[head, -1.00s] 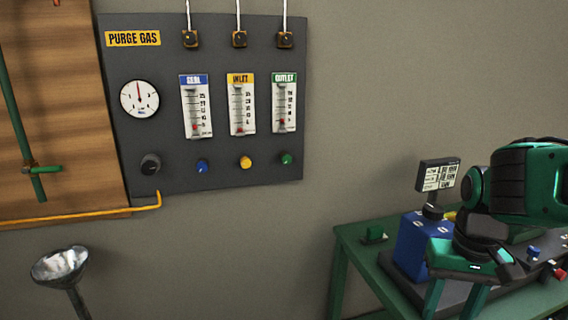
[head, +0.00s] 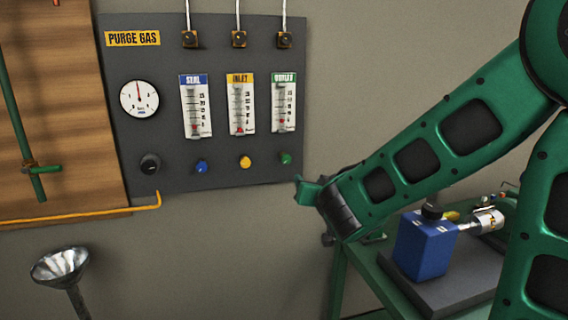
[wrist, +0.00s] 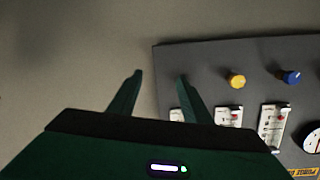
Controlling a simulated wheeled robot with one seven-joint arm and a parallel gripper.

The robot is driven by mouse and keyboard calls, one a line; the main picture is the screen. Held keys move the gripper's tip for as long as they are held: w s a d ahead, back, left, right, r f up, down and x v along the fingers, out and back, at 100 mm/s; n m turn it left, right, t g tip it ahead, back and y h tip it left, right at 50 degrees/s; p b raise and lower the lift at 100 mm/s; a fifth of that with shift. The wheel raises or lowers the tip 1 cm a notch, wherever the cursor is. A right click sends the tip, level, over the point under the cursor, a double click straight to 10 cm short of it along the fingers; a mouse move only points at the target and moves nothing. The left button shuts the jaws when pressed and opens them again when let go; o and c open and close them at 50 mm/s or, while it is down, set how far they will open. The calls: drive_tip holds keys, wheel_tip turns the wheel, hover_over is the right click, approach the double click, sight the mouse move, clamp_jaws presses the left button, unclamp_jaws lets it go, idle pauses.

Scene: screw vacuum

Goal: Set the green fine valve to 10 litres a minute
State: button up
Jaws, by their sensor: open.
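The green fine valve knob (head: 286,158) is at the right end of the knob row on the dark panel, below the OUTLET flow tube (head: 284,103). The tube's red float sits low on its scale; I cannot read the value. My gripper (head: 308,192) is open and empty, just right of and below the green knob in the head view, apart from it in the picture. In the wrist view my gripper (wrist: 160,76) shows two spread green fingers at the panel's edge. The green knob is not distinguishable there; the right finger seems to cover its place.
The yellow knob (head: 245,162), blue knob (head: 202,167) and black knob (head: 150,164) stand left on the panel (head: 230,60). The wrist view shows the panel upside down. A green bench (head: 352,262) with a blue box (head: 424,245) is lower right. Bare wall lies right of the panel.

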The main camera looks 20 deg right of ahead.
sight(287, 160)
drive_tip(key=w+a+r, duration=0.1)
drive_tip(key=w, duration=0.3)
drive_tip(key=w+a+t+y, duration=0.1)
drive_tip(key=w, duration=0.3)
drive_tip(key=w+a+r+t, duration=0.1)
drive_tip(key=w, duration=0.3)
drive_tip(key=shift+a+r+n+y, duration=0.3)
drive_tip(key=shift+r+n, duration=0.05)
drive_tip(key=shift+n, duration=0.05)
drive_tip(key=c, duration=1)
